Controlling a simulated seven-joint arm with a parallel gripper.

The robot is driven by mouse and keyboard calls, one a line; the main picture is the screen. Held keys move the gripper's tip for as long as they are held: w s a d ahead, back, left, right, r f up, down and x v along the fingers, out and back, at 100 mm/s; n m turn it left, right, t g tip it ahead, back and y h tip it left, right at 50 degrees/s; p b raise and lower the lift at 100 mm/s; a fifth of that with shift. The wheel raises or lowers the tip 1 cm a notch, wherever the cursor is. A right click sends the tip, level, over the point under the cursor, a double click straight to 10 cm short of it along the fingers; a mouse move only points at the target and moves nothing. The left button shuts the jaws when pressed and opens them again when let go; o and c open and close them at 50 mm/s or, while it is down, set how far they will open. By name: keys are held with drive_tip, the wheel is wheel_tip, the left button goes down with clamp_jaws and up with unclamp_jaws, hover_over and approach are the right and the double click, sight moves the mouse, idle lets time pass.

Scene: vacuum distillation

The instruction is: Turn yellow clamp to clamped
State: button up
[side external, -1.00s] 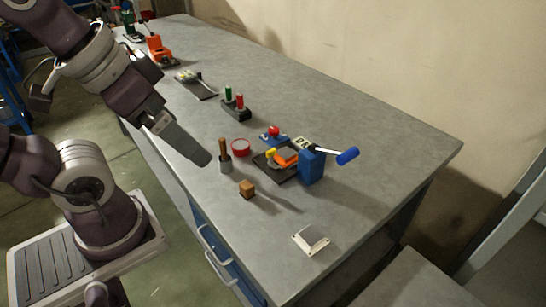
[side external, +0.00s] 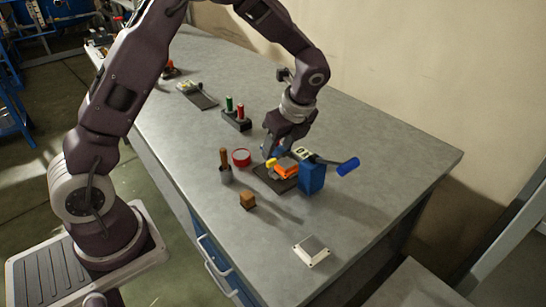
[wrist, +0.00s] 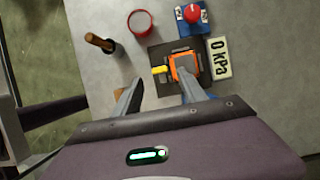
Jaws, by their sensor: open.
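The yellow clamp part (side external: 271,162) sits at the left of an orange block (side external: 286,168) on a dark base plate (side external: 264,178). In the wrist view the yellow piece (wrist: 160,70) sticks out left of the orange square frame (wrist: 183,67). My gripper (side external: 270,153) hangs over the back of this fixture. In the wrist view its two fingers (wrist: 158,88) are spread apart, with nothing held between them. The right fingertip appears close to the orange frame and the left one lies left of the plate. Whether either finger touches the fixture I cannot tell.
A blue box (side external: 313,177) with a blue-handled lever (side external: 348,166) stands right of the fixture. A red round dish (side external: 241,157), a wooden-handled tool in a holder (side external: 225,167) and a wooden cube (side external: 247,200) stand left. A red knob (wrist: 191,13) and a "0 kPa" display (wrist: 218,58) are close by.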

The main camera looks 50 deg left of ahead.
sight(272, 160)
drive_tip(key=x, duration=0.5)
drive_tip(key=shift+f, duration=0.2)
drive_tip(key=shift+c, duration=0.2)
clamp_jaws()
